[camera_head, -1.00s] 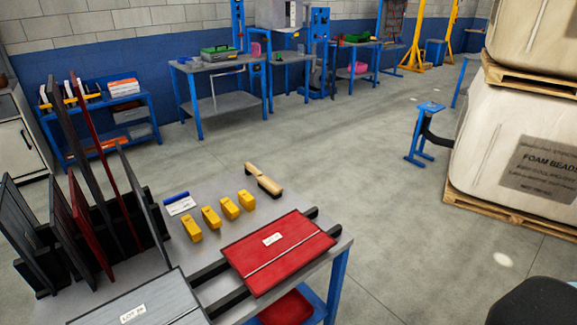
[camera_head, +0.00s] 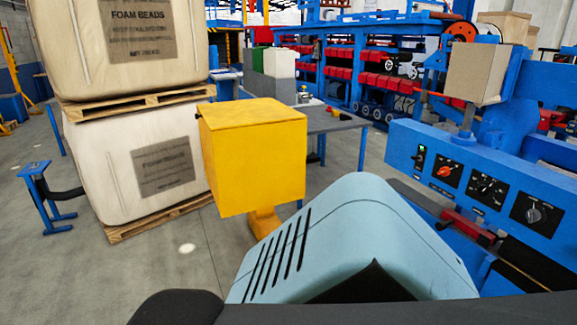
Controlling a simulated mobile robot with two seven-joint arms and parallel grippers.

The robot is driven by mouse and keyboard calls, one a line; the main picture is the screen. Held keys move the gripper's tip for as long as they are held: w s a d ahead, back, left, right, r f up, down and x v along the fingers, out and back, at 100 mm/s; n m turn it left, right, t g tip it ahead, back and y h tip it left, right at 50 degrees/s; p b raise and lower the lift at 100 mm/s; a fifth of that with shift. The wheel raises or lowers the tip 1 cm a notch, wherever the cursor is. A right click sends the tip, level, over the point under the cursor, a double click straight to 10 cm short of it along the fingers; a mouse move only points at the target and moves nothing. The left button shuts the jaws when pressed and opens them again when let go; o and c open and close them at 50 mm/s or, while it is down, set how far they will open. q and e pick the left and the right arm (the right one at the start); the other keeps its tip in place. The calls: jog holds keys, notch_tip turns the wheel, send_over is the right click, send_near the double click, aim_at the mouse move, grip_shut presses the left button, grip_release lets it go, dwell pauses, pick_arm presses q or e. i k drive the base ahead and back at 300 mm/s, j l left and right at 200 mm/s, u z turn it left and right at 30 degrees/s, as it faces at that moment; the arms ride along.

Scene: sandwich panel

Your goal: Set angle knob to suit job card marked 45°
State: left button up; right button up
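A blue machine panel (camera_head: 460,215) stands at the right of the head view. No job card marked 45° can be made out. Neither of my grippers is in view.
A yellow box on a yellow post (camera_head: 250,160) stands left of the panel. Stacked foam-bead sacks on pallets (camera_head: 150,165) stand at the left. A grey table (camera_head: 335,122) and red-bin shelving (camera_head: 390,80) are behind. Open floor (camera_head: 110,285) lies at lower left.

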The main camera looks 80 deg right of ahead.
aim_at(485, 189)
jog(key=z, duration=4.5)
jog(key=i+j+z, duration=0.2)
jog(key=i, duration=0.7)
